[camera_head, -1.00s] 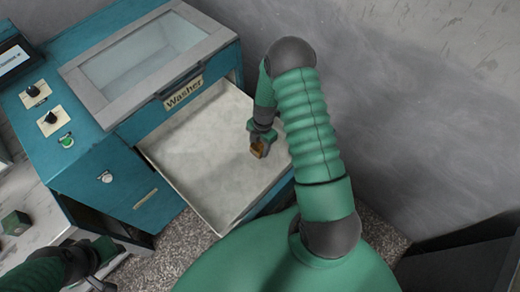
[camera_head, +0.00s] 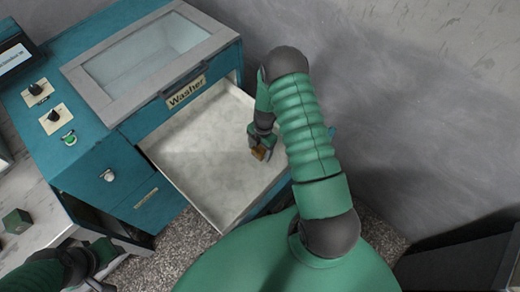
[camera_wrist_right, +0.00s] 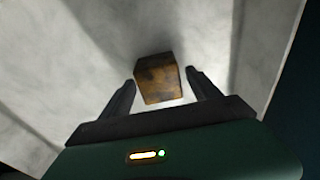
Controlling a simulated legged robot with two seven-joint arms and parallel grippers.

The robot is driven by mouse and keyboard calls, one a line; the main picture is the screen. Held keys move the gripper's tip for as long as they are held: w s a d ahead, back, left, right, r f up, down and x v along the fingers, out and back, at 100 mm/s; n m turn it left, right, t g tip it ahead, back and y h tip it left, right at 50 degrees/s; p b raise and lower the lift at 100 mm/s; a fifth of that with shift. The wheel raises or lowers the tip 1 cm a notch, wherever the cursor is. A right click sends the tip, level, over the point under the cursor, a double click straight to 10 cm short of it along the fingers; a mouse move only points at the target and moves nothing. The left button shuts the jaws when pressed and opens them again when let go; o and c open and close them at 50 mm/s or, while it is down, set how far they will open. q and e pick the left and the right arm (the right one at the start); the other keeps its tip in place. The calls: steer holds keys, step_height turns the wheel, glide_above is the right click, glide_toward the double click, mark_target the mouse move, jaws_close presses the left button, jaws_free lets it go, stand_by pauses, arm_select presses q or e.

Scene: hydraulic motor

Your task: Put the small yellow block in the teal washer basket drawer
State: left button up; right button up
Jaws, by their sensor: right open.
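The small yellow block (camera_head: 258,153), a worn brownish yellow, is at my right gripper (camera_head: 261,146), over the right side of the open teal washer drawer (camera_head: 205,165). In the right wrist view the block (camera_wrist_right: 159,80) sits between and just past the fingertips of my right gripper (camera_wrist_right: 161,84), with gaps on both sides. The fingers are open. The pale drawer floor lies behind the block; I cannot tell whether the block touches it. My left gripper (camera_head: 98,272) is at the bottom left, away from the drawer, and its fingers are unclear.
The teal washer (camera_head: 85,115) has a glass-topped lid (camera_head: 150,55), knobs and a green button. A small dark green cube (camera_head: 17,221) rests on the pale table (camera_head: 40,235) at the left. A grey wall stands close on the right. Most of the drawer is empty.

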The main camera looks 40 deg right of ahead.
mark_target(261, 147)
steer(key=r, duration=0.3)
steer(key=d+r, duration=0.1)
steer(key=r, duration=0.2)
steer(key=d+r, duration=0.1)
steer(key=r, duration=0.2)
steer(key=shift+w, duration=0.1)
steer(key=s+a+r+m+t, duration=0.1)
steer(key=s+a+r+m, duration=0.1)
steer(key=a+r+m, duration=0.4)
steer(key=s+a+r+m+t+h, duration=0.1)
steer(key=s+a+r+m, duration=0.2)
steer(key=a+r+m, duration=0.2)
steer(key=s+a+r+m, duration=0.3)
steer(key=a+r+m, duration=0.3)
steer(key=a+m, duration=0.1)
steer(key=shift+r+m+t+p, duration=0.3)
steer(key=shift+r+m+t, duration=0.1)
steer(key=shift+m, duration=0.1)
